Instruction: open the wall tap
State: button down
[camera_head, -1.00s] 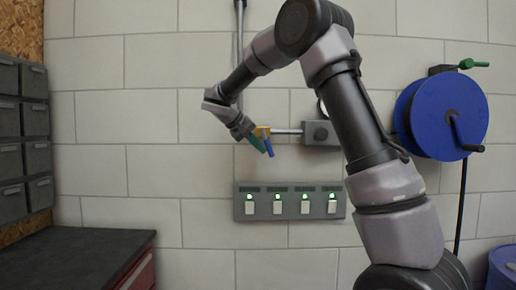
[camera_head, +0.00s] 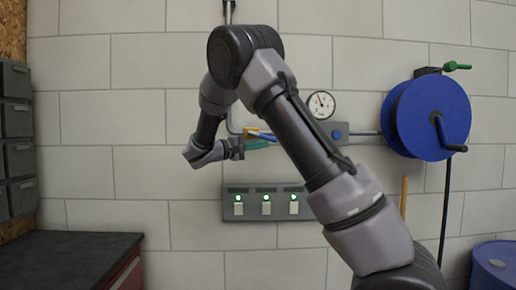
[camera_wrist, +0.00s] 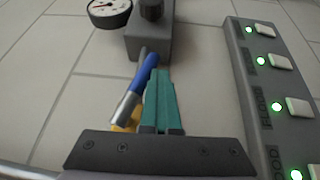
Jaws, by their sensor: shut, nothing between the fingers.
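The wall tap has a brass-yellow body (camera_head: 252,131) on the wall pipe and a blue lever (camera_head: 267,137). The lever lies nearly level, roughly along the pipe toward the grey box. In the wrist view the blue lever (camera_wrist: 148,75) shows a silver root, with part of the yellow body (camera_wrist: 120,126) below it. My gripper (camera_head: 268,147) has green fingers and sits just under the lever. In the wrist view my gripper (camera_wrist: 161,75) is shut and empty, its fingers close beside the lever on the right. I cannot tell whether they touch it.
A grey switch panel (camera_head: 266,189) with green lights is below the tap. A grey box (camera_head: 340,134) and a pressure gauge (camera_head: 321,105) are to the right. Further right are a blue hose reel (camera_head: 408,115) and a green handle (camera_head: 457,66). A dark bench (camera_head: 70,262) stands lower left.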

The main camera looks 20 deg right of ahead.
jog(key=shift+s+d+r+n+h, duration=0.1)
jog(key=shift+d+r+n+h, duration=0.35)
jog(key=shift+h, duration=0.25)
dwell(0.4)
